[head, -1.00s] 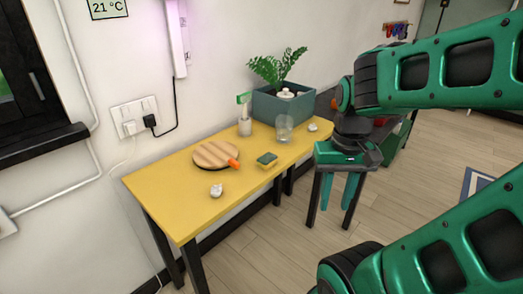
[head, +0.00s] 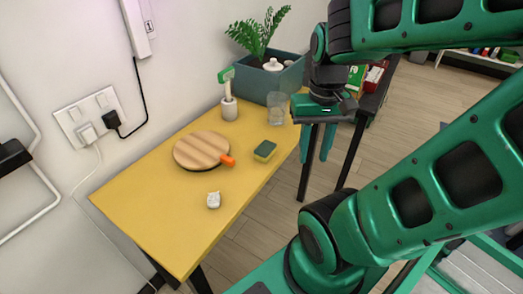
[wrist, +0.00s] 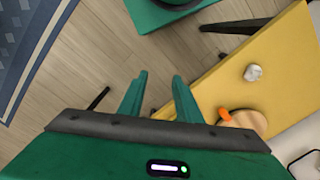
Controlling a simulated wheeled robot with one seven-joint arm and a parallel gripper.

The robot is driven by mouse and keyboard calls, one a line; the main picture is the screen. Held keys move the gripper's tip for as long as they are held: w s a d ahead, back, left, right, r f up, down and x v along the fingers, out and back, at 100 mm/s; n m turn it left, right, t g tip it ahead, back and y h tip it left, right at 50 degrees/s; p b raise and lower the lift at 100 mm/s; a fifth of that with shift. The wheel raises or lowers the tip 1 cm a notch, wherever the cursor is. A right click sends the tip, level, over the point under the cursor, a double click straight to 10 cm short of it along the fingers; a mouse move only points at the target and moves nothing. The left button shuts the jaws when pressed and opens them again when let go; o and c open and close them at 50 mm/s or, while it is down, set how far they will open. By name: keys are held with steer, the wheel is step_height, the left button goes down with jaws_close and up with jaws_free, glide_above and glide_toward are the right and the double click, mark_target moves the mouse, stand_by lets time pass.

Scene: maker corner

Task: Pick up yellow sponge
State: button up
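The yellow sponge (head: 265,150) has a dark green top and lies on the yellow table (head: 165,240), near its front edge. It is right of the round wooden board with an orange handle. My gripper (head: 316,155) hangs to the right of the sponge, beyond the table's front edge, fingers pointing down. Its two green fingers are apart with nothing between them, as the wrist view also shows (wrist: 155,98). I cannot make out the sponge in the wrist view.
On the table are the wooden board (head: 202,150), a small white object (head: 213,200), a green-headed tool in a holder (head: 229,105), a clear glass (head: 277,108) and a blue-grey planter box (head: 255,84). A dark shelf with a red item (head: 374,76) stands behind my gripper. The table's front left is clear.

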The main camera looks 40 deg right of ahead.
steer(key=o, duration=0.8)
steer(key=shift+w+d+r+m, duration=0.2)
steer(key=shift+r+m, duration=0.1)
steer(key=shift+r, duration=0.25)
steer(key=shift+c, duration=0.2)
steer(key=m+y, duration=0.1)
steer(key=m, duration=0.6)
glide_toward(265, 147)
steer(key=shift+s+a+f, duration=0.1)
steer(key=shift+a+f, duration=0.05)
steer(key=shift+f, duration=1.35)
steer(key=shift+a+f, duration=0.15)
steer(key=shift+f, duration=1.35)
steer(key=shift+s+a+f, duration=0.1)
steer(key=shift+a+f, duration=0.05)
steer(key=shift+f, duration=1.3)
